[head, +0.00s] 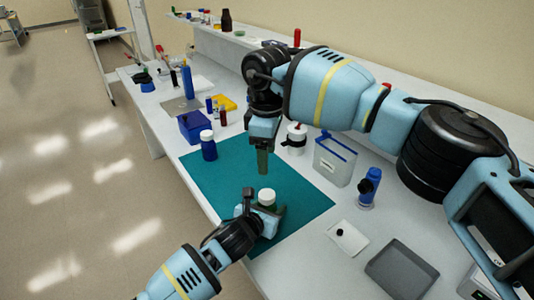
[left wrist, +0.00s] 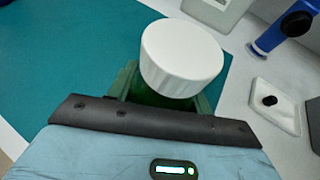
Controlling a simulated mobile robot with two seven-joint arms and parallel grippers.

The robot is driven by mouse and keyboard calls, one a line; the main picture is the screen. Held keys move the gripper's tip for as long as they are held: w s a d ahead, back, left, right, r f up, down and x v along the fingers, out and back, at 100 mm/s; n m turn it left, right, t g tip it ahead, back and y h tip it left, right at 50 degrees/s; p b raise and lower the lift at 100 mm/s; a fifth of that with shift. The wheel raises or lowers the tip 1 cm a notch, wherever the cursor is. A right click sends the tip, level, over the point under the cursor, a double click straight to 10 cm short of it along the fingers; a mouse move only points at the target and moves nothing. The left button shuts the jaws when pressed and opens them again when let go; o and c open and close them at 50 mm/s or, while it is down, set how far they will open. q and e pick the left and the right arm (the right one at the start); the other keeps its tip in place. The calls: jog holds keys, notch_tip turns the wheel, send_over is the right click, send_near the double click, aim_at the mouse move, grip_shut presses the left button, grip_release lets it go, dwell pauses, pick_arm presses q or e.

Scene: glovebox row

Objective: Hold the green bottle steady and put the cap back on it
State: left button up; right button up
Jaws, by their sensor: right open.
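The green bottle (left wrist: 155,97) stands on the teal mat (head: 225,165), mostly hidden by my left gripper (head: 267,212). The left fingers are around its body from both sides and look shut on it. A white ribbed cap (head: 267,196) sits on top of the bottle; it also shows large in the left wrist view (left wrist: 182,57). I cannot tell how tightly it is seated. My right gripper (head: 262,162) points down above the mat, behind the cap in the head view and apart from it. It is open, with nothing seen in it.
A blue bottle with a white cap (head: 208,148) stands at the mat's left edge, near a blue box (head: 191,127). Right of the mat are a clear blue-rimmed container (head: 334,162), a blue device (head: 368,188), a white pad (head: 347,237) and a grey tray (head: 402,270).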

pick_arm(q)
jog(key=o, duration=0.5)
jog(key=p+v, duration=0.1)
jog(key=v, duration=0.5)
jog(key=shift+s+a+r, duration=0.1)
jog(key=shift+r, duration=0.15)
jog(key=shift+s+a+r, duration=0.15)
jog(key=shift+s+a, duration=0.15)
jog(key=shift+s, duration=0.3)
pick_arm(e)
jog(key=shift+t, duration=0.4)
jog(key=r, duration=0.5)
jog(key=shift+s, duration=0.2)
jog(key=shift+f, duration=0.1)
